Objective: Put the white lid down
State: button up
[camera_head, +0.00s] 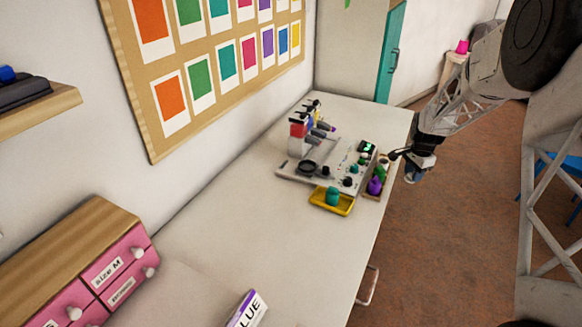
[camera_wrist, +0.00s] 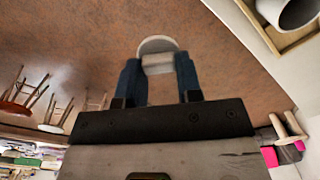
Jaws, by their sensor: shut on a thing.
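My gripper (camera_head: 414,176) hangs past the right edge of the table, over the brown floor, in the head view. In the wrist view my gripper (camera_wrist: 159,80) has its two blue fingers shut on the white lid (camera_wrist: 157,44). The lid's round rim sticks out beyond the fingertips, and the fingers hide part of its sides. In the head view the lid is too small to make out.
A grey board (camera_head: 300,172) with knobs and small jars stands on the white table (camera_head: 260,240). Pink drawers (camera_head: 115,270) stand at the left.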

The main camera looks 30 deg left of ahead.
jog(key=s+a+m, duration=0.3)
jog(key=s+a, duration=0.3)
jog(key=a, duration=0.5)
jog(key=s+a+r+m, duration=0.1)
jog(key=s+a+m, duration=0.2)
jog(key=s+a, duration=0.4)
jog(key=s+a+r+m, duration=0.1)
jog(key=s+a+m, duration=0.2)
jog(key=s+a, duration=0.4)
jog(key=a, duration=0.8)
jog(key=shift+a, duration=0.15)
jog(key=shift+f, duration=0.1)
send_over(292, 166)
jog(key=shift+s+f, duration=0.1)
jog(key=shift+f, duration=0.6)
jog(key=shift+f, duration=1.75)
jog(key=shift+f, duration=0.1)
